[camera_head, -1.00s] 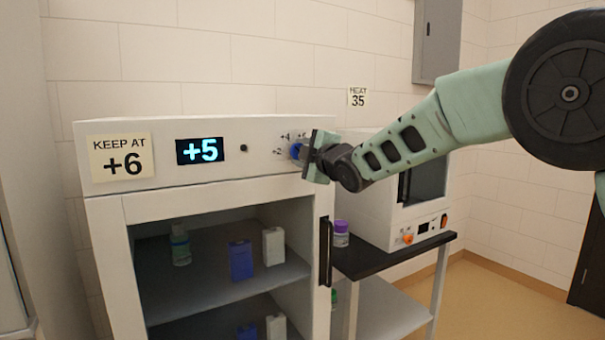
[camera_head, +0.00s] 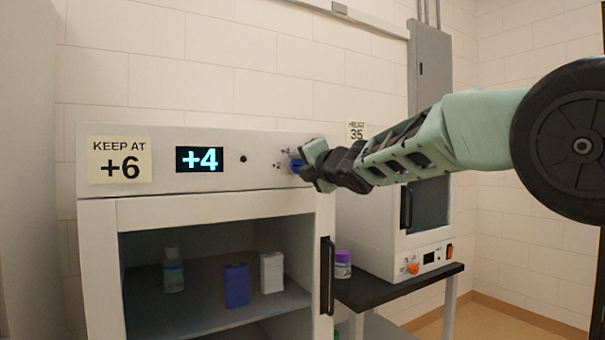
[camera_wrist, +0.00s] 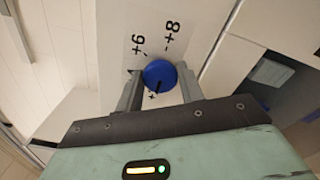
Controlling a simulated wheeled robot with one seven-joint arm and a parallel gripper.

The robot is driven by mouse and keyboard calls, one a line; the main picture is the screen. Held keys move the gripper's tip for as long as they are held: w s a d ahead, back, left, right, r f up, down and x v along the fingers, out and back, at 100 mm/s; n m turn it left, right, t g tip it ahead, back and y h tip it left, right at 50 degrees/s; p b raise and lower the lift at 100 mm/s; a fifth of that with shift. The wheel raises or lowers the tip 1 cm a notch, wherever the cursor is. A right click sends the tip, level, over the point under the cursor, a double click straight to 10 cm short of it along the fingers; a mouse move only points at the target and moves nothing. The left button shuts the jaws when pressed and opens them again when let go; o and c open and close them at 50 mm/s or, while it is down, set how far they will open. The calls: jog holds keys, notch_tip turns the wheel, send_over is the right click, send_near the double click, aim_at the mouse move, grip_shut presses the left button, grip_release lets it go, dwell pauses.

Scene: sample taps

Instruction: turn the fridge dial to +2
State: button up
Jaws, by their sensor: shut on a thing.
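A note (camera_head: 119,160) left of the display says "KEEP AT +6". The blue dial (camera_head: 296,165) is at the right end of the front panel, mostly hidden behind my gripper (camera_head: 310,166). In the wrist view the round blue dial (camera_wrist: 160,74) sits between the two fingers of my gripper (camera_wrist: 160,88), which is shut on it. Printed scale numbers, including +6 and +8, show beside the dial there.
A dark vertical handle (camera_head: 327,275) stands at the fridge's right edge. To the right, a white heater (camera_head: 385,240) with an orange knob (camera_head: 413,268) stands on a black-topped table (camera_head: 375,302). A purple-capped jar (camera_head: 343,264) is between them. Bottles and boxes stand inside the fridge.

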jog(key=shift+f+n, duration=0.1)
jog(key=shift+n, duration=0.2)
jog(key=o, duration=1)
jog(key=b+v, duration=0.6)
jog(key=v, duration=1.1)
jog(key=shift+s+d, duration=0.15)
